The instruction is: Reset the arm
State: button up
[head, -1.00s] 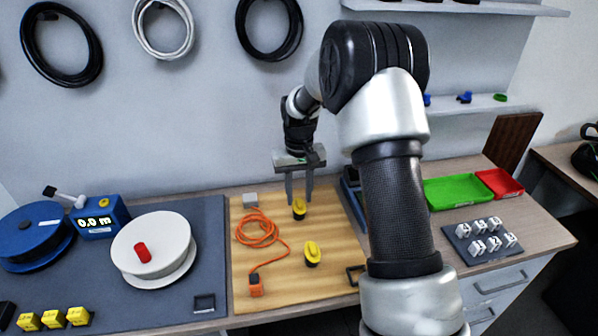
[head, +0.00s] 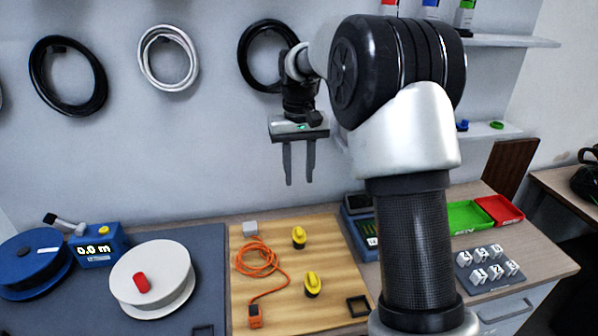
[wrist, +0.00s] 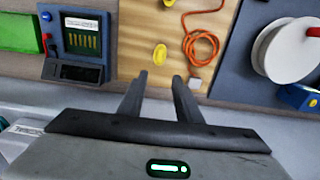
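My gripper (head: 299,182) is in the air above the back of the wooden board, in front of the wall. Its two fingers point down, stand apart and hold nothing. In the wrist view the open fingers (wrist: 160,82) also show, with bare space between them. Below lie two yellow pieces on dark bases, the nearer (head: 312,283) and the farther (head: 298,237). An orange coiled cable (head: 258,260) with an orange block (head: 255,316) at its end lies on the board (head: 330,265). A small grey block (head: 250,228) sits at the board's back edge.
At left are a white reel (head: 170,262), a blue reel (head: 30,262) and a blue counter (head: 97,245) reading 0.0 m. At right are a green tray (head: 466,217), a red tray (head: 502,209) and numbered white blocks (head: 488,268). Cable coils hang on the wall; a shelf (head: 508,41) is upper right.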

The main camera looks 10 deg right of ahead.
jog(key=s+r+t+p, duration=0.3)
jog(key=s+r, duration=1)
jog(key=s, duration=0.3)
jog(key=s+t+p, duration=0.2)
jog(key=s, duration=1.2)
jog(key=shift+s+d+f+t, duration=0.2)
jog(key=shift+s+f+t, duration=0.1)
jog(key=shift+s, duration=0.05)
jog(key=shift+a, duration=0.1)
jog(key=shift+s, duration=0.1)
